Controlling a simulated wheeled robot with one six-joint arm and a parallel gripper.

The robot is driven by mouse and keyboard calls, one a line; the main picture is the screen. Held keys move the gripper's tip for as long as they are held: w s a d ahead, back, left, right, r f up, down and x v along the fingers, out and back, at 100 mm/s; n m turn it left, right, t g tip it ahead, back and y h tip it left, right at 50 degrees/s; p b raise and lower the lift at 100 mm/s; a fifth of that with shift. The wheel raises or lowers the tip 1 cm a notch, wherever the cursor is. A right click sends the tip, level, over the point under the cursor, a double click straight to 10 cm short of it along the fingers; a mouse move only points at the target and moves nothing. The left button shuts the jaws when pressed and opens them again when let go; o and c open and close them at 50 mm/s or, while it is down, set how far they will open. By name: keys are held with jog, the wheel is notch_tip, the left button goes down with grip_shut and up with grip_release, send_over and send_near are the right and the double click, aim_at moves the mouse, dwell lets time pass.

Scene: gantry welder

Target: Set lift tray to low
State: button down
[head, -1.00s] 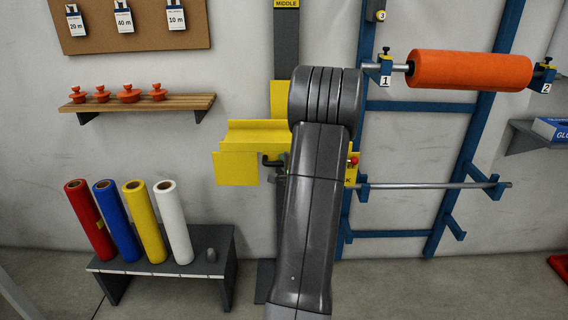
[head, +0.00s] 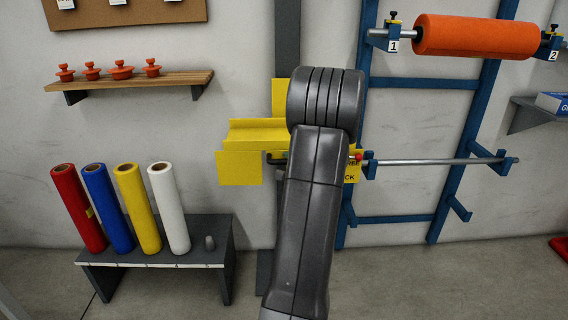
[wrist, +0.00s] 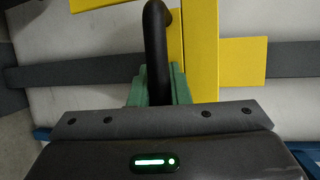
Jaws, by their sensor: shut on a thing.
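The yellow lift tray (head: 257,142) is on a dark vertical mast (head: 287,40), just left of my arm in the head view. Part of the yellow tray also shows in the wrist view (wrist: 200,60). A black bent handle (wrist: 156,45) runs down between the green fingers of my gripper (wrist: 155,88), which is shut on it. In the head view my arm hides the gripper and most of the handle; only a dark end of the handle (head: 275,158) shows.
A blue rack (head: 368,130) stands at right with an orange roll (head: 476,36) on its upper bar and a bare lower bar (head: 435,162). At left, several colored rolls (head: 130,210) stand on a grey bench (head: 205,252) below a wooden shelf (head: 130,80).

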notch_tip(320, 180, down, 12)
jog(key=b, duration=1.2)
jog(key=shift+s+f+b, duration=0.15)
jog(key=shift+b, duration=0.25)
jog(key=c, duration=1.6)
grip_release()
jog(key=shift+c, duration=0.2)
jog(key=shift+r, duration=0.25)
jog(key=p+v, duration=0.2)
jog(key=v, duration=1.1)
jog(key=shift+s+d, duration=0.15)
jog(key=shift+s, duration=0.15)
jog(key=shift+r, duration=0.15)
